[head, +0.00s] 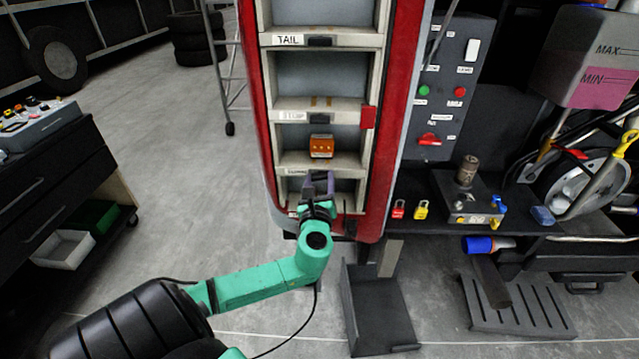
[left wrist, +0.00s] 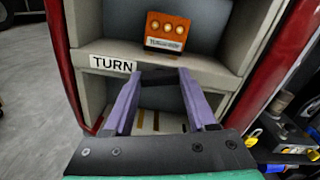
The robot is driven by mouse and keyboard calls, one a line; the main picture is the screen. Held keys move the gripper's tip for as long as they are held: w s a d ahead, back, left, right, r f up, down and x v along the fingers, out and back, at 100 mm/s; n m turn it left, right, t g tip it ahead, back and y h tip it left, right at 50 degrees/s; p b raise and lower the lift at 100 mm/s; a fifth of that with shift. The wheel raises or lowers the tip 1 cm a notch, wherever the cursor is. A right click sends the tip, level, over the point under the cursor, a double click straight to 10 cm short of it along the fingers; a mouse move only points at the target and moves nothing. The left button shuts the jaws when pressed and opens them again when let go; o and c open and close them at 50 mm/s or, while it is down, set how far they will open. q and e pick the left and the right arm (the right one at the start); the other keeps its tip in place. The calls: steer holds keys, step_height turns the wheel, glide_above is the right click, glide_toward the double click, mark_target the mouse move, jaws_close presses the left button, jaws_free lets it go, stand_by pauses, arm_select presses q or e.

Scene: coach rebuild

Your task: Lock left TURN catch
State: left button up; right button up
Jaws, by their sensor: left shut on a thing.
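The TURN label (left wrist: 113,64) is on a ledge of the red and cream lamp housing (head: 254,100). The dark TURN catch (left wrist: 160,74) is on that ledge, to the right of the label. My left gripper (head: 318,180) has its purple fingers on either side of the catch, shut on it; the fingers also show in the left wrist view (left wrist: 160,80). In the head view the gripper hides the catch. An orange lamp unit (head: 321,146) sits in the bay just above this ledge; it also shows in the left wrist view (left wrist: 167,31). My right gripper is not in view.
A dark TAIL catch (head: 320,41) and a red tab (head: 368,117) are higher on the housing. A switch panel (head: 440,120) and a bench with red and yellow padlocks (head: 421,209) stand to the right. The floor at left is clear up to a dark cabinet (head: 70,165).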

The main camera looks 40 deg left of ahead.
arm_select(q)
steer(key=n+b, duration=0.1)
steer(key=n, duration=0.2)
steer(key=shift+f+n+b, duration=0.15)
steer(key=shift+n+b, duration=0.25)
steer(key=n+b, duration=0.2)
steer(key=n, duration=0.2)
steer(key=shift+n+b, duration=0.3)
steer(key=shift+b, duration=0.1)
steer(key=n+b, duration=0.2)
steer(key=n, duration=0.2)
steer(key=shift+n+b, duration=0.75)
steer(key=shift+n, duration=0.45)
steer(key=shift+r, duration=0.2)
steer(key=o, duration=1.4)
steer(key=shift+c, duration=0.2)
